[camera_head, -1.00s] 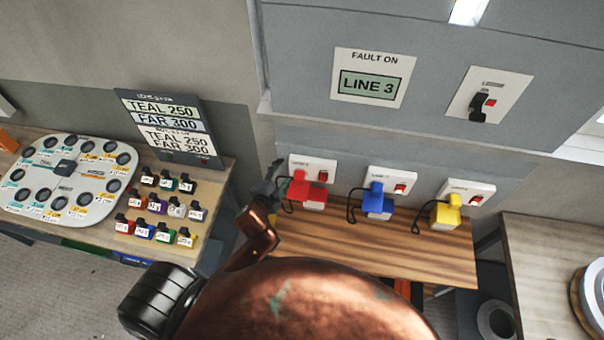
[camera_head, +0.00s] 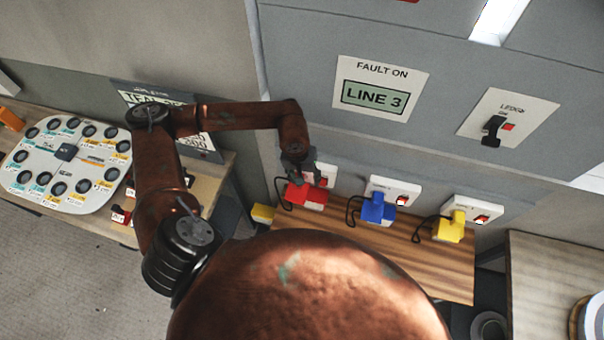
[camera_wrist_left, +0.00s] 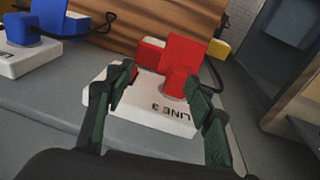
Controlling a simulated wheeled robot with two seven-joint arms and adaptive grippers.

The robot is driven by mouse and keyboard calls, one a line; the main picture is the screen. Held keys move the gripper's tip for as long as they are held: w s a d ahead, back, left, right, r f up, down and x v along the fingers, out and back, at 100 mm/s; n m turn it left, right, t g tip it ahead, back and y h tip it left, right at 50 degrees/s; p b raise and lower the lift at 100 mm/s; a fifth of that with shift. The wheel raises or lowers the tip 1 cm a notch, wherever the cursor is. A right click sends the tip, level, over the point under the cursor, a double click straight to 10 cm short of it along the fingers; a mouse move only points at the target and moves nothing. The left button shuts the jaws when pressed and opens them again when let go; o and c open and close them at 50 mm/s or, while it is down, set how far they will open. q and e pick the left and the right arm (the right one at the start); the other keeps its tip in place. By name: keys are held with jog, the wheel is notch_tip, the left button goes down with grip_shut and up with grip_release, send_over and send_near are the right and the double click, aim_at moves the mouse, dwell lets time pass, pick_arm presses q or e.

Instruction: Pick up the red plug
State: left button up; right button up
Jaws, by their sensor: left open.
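The red plug (camera_head: 307,196) sits in the leftmost white socket plate (camera_head: 326,173) on the grey wall panel, its dark cord looping to the left. My left gripper (camera_head: 297,172) is just above it in the head view. In the left wrist view, my left gripper (camera_wrist_left: 160,88) is open and empty, and the red plug (camera_wrist_left: 192,55) stands just beyond the fingertips, nearer the right finger. The plate (camera_wrist_left: 150,112) there reads LINE 3, upside down. I cannot tell whether a finger touches the plug. My right gripper is not in view.
A blue plug (camera_head: 378,208) and a yellow plug (camera_head: 452,227) sit in sockets to the right, with looped cords. A wooden shelf (camera_head: 400,258) lies below. The sign (camera_head: 382,98) reads LINE 3. A lever switch (camera_head: 493,130) is at upper right. A round-dial board (camera_head: 60,165) lies left.

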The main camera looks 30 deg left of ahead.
pick_arm(q)
jog(key=shift+w+a+r+y, duration=0.1)
jog(key=shift+w+a+y, duration=0.1)
jog(key=shift+a, duration=0.45)
jog(key=shift+w+a+y, duration=0.15)
jog(key=shift+a+y, duration=0.05)
jog(key=shift+a, duration=0.4)
jog(key=shift+w+a, duration=0.1)
jog(key=shift+a, duration=0.25)
jog(key=shift+w+f+p, duration=0.2)
jog(key=shift+f+p, duration=0.2)
jog(key=shift+f, duration=0.65)
jog(key=f+p, duration=0.1)
jog(key=f, duration=0.2)
jog(key=f+p, duration=0.1)
jog(key=f, duration=0.1)
jog(key=shift+w+a+p, duration=0.3)
jog(key=shift+w, duration=0.1)
jog(key=shift+f, duration=0.2)
jog(key=shift+c, duration=0.5)
grip_shut()
